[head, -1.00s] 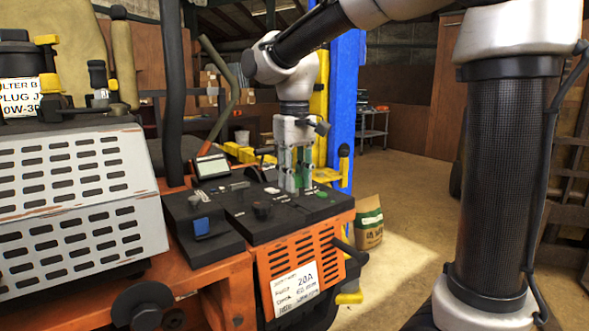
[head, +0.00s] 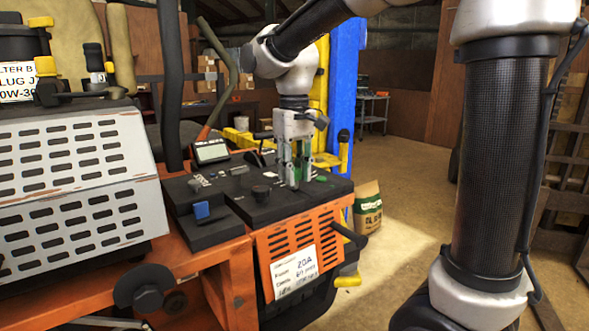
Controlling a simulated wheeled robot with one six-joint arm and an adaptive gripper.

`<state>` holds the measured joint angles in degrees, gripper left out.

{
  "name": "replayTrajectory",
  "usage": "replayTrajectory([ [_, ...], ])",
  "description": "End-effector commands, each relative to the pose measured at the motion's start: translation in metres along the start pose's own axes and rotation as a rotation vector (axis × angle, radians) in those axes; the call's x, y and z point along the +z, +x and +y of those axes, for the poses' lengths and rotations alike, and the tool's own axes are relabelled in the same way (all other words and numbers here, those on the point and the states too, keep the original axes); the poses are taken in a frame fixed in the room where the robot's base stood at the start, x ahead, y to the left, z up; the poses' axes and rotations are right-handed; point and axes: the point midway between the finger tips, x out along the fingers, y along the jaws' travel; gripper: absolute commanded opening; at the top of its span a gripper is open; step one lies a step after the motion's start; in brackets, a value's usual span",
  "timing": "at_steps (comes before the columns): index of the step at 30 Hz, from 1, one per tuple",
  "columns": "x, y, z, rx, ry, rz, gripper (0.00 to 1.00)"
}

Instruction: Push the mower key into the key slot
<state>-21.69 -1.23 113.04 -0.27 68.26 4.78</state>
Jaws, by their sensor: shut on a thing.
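My gripper (head: 295,180) points straight down over the right part of the mower's black control panel (head: 248,208). Its fingers are close together, with their tips at or just above the panel top. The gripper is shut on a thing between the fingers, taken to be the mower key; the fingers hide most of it. The key slot cannot be made out; it may be hidden under the fingertips. I cannot tell whether the key touches the slot.
A white vented cover (head: 75,185) stands at left. A blue post (head: 347,100) rises behind. Open floor lies at right.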

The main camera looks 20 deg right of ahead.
Motion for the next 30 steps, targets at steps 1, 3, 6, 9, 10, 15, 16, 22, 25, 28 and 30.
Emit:
replayTrajectory([
  [1, 0.000, 0.001, 0.000, 0.000, 0.000, 0.000, 0.13],
  [3, 0.000, 0.003, 0.000, 0.000, 0.000, 0.000, 0.13],
  [6, 0.000, 0.004, 0.000, 0.000, 0.000, -0.001, 0.13],
  [9, 0.000, 0.006, 0.000, 0.000, 0.000, -0.001, 0.13],
  [10, 0.000, 0.007, 0.000, 0.000, 0.000, -0.001, 0.13],
  [15, 0.000, 0.011, 0.000, 0.000, 0.000, -0.001, 0.13],
  [16, 0.000, 0.011, 0.000, 0.000, 0.000, -0.001, 0.13],
  [22, 0.000, 0.015, 0.000, 0.000, 0.000, -0.001, 0.13],
  [25, 0.000, 0.017, 0.000, 0.000, 0.000, -0.002, 0.13],
  [28, 0.000, 0.019, 0.000, 0.000, 0.000, -0.002, 0.13],
  [30, 0.000, 0.021, 0.000, 0.000, 0.000, -0.001, 0.13],
])
